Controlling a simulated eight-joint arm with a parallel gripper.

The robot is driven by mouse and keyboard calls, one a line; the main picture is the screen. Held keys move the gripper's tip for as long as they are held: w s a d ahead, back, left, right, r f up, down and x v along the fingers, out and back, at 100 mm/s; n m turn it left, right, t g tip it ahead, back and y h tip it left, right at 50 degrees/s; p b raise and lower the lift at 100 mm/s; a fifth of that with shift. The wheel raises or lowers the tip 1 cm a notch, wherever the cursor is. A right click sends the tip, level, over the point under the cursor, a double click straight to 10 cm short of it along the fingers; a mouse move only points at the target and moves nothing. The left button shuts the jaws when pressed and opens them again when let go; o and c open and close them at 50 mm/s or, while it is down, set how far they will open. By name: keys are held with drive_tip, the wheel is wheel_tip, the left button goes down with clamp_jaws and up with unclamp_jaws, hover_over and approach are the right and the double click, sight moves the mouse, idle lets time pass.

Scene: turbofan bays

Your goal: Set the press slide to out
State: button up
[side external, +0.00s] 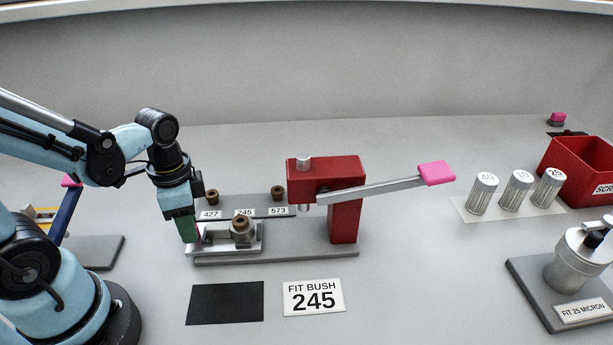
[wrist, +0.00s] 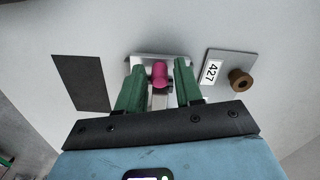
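The red press (side external: 344,215) stands on a grey base. Its silver slide (side external: 215,246) lies at the base's left end, clear of the ram (side external: 303,192), with a brown bush (side external: 240,222) in a holder on it. My gripper (side external: 189,238) points down at the slide's left end. In the wrist view a pink knob (wrist: 160,73) stands between the two green fingers of my gripper (wrist: 159,63). A narrow gap shows on each side of the knob, so the fingers look open around it. The press lever has a pink handle (side external: 436,173), raised to the right.
A rack labelled 427, 245 and 573 (side external: 245,211) stands behind the slide with two brown bushes. A black mat (side external: 225,303) and a "FIT BUSH 245" card (side external: 313,297) lie in front. Silver cylinders (side external: 515,190) and a red bin (side external: 575,170) are at right.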

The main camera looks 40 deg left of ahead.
drive_tip(key=shift+o, duration=0.6)
drive_tip(key=shift+w, duration=0.1)
drive_tip(key=shift+r, duration=0.1)
wheel_tip(320, 180, up, 12)
idle(0.4)
drive_tip(key=w+d+f+n+t, duration=0.2)
drive_tip(key=w+d+n+t, duration=0.1)
drive_tip(key=w+n+t, duration=0.3)
drive_tip(key=shift+w+t, duration=0.2)
drive_tip(key=shift+t, duration=0.4)
